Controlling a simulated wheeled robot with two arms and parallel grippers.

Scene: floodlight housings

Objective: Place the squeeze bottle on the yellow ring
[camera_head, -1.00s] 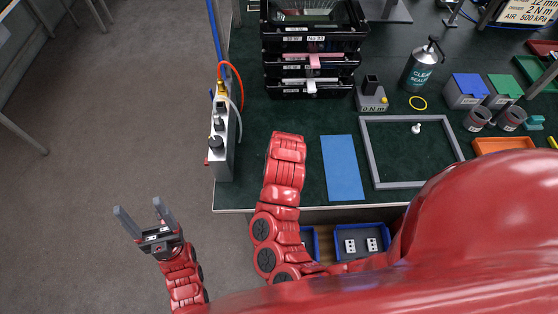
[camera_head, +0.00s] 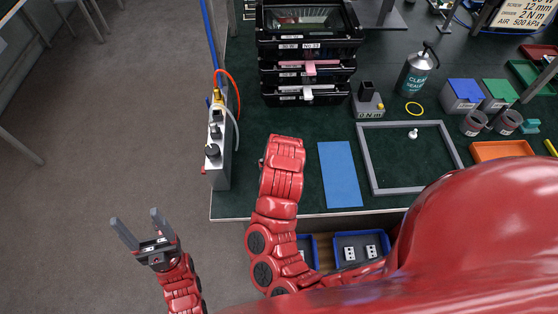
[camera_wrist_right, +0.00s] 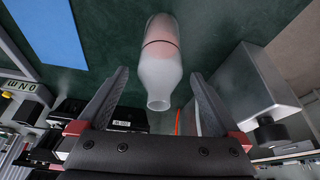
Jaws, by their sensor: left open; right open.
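The squeeze bottle (camera_wrist_right: 160,55) is translucent white with a reddish band inside. In the right wrist view it lies ahead of my open right gripper (camera_wrist_right: 158,75), its narrow end between the fingers, which show gaps on both sides. In the head view my own red arm hides the bottle and the right gripper. My left gripper (camera_head: 134,223) is open and empty over the floor, left of the bench.
A grey power box (camera_head: 217,150) with cables stands at the bench's left edge; a grey box also shows close right of the bottle in the wrist view.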

